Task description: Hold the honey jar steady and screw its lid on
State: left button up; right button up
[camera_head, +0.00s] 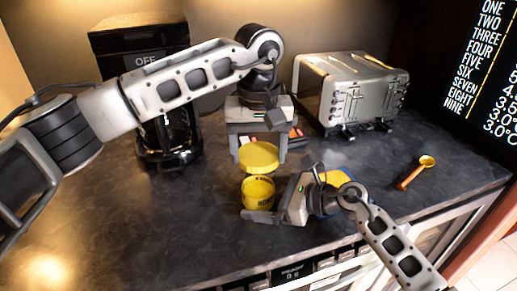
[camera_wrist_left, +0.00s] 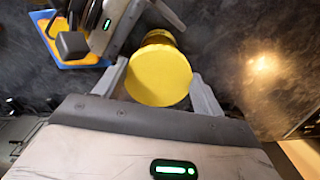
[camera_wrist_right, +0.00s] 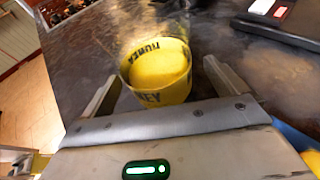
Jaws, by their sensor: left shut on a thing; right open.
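The honey jar (camera_head: 258,192) is yellow with dark lettering and stands upright and open-topped on the dark counter. The round yellow lid (camera_head: 259,157) is held by my left gripper (camera_head: 257,150), shut on its sides, above and a little behind the jar. In the left wrist view the lid (camera_wrist_left: 158,75) sits between the fingers and hides most of the jar. My right gripper (camera_head: 262,203) is open, low over the counter, with its fingers on either side of the jar. In the right wrist view gaps show between the jar (camera_wrist_right: 158,75) and both fingers.
A coffee maker (camera_head: 165,130) stands behind at left and a silver toaster (camera_head: 350,90) behind at right. A yellow-and-blue item (camera_wrist_left: 85,60) lies beside my right gripper. A measuring spoon (camera_head: 415,172) lies at right. The counter's left front is clear.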

jog(key=shift+a, duration=0.15)
jog(key=c, duration=1)
dwell(0.4)
